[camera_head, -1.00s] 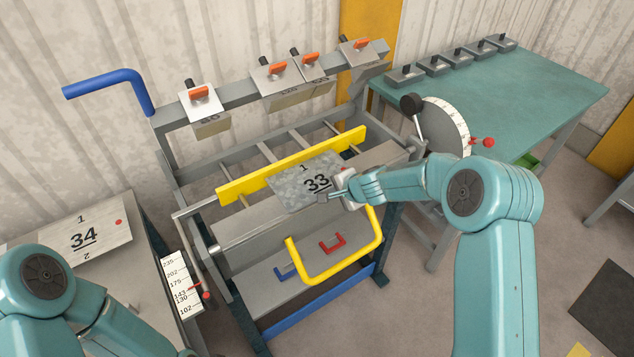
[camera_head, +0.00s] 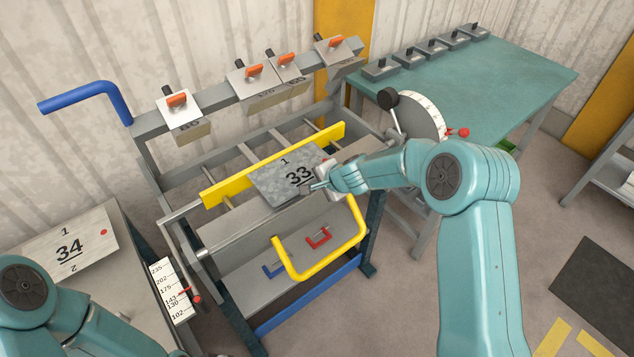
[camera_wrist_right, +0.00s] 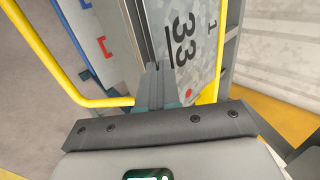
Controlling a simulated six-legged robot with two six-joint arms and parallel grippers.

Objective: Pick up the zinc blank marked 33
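The zinc blank marked 33 (camera_head: 280,183) is a mottled grey sheet at the middle of the panel bender, in front of the yellow bar. My right gripper (camera_head: 308,188) reaches in from the right and is shut on the blank's near right edge. In the right wrist view the two fingers (camera_wrist_right: 157,88) are close together at the edge of the blank (camera_wrist_right: 196,45), with its 33 turned sideways. The blank seems slightly raised off the bender; the gap beneath is hard to see. My left arm shows at the lower left, but its gripper is outside the view.
The yellow bar (camera_head: 235,181) lies behind the blank, and a yellow bow handle (camera_head: 325,272) stands in front. Clamping tools with orange levers hang on the upper beam (camera_head: 215,106). A sheet marked 34 (camera_head: 52,247) lies on the left table. A green table (camera_head: 480,85) is at the right back.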

